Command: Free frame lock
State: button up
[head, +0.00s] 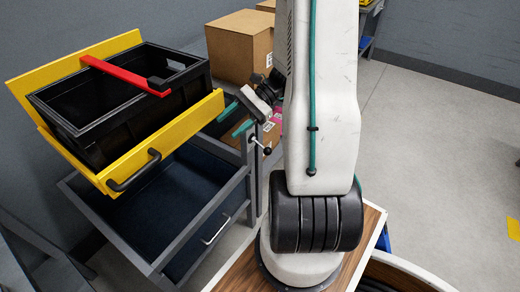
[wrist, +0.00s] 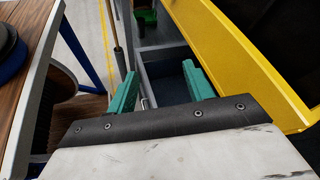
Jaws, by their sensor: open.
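The yellow frame (head: 196,117) sits tilted on a grey cart and holds a black crate (head: 110,137). A red bar (head: 108,70) with a black end block lies across the crate's top. A small lever with a black ball knob (head: 267,151) sticks out by the cart's right post; it may be the frame lock. My gripper (head: 236,119) has teal fingers, is open, and is just right of the frame, above and left of the knob. In the wrist view my gripper (wrist: 162,90) is empty, with the yellow frame (wrist: 240,55) to its right.
The grey cart (head: 147,267) has a dark blue tray and a drawer with a silver handle (head: 215,230). Cardboard boxes (head: 239,45) stand behind. My arm hides part of the middle. Open grey floor (head: 435,140) lies to the right.

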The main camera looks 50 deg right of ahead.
jog(key=s+d+f+m+t, duration=0.2)
jog(key=d+f+m+t, duration=0.55)
jog(key=d+f, duration=0.3)
jog(key=m+t+h, duration=0.6)
jog(key=m+h, duration=0.1)
jog(key=m, duration=0.2)
send_near(262, 147)
jog(key=w+f, duration=0.1)
jog(key=w, duration=0.1)
jog(key=a+x, duration=0.1)
jog(key=x, duration=0.7)
jog(key=shift+s+f, duration=0.2)
jog(key=shift+d+n+g, duration=0.1)
jog(key=shift+n+g, duration=0.15)
jog(key=c, duration=1)
jog(key=shift+o, duration=0.2)
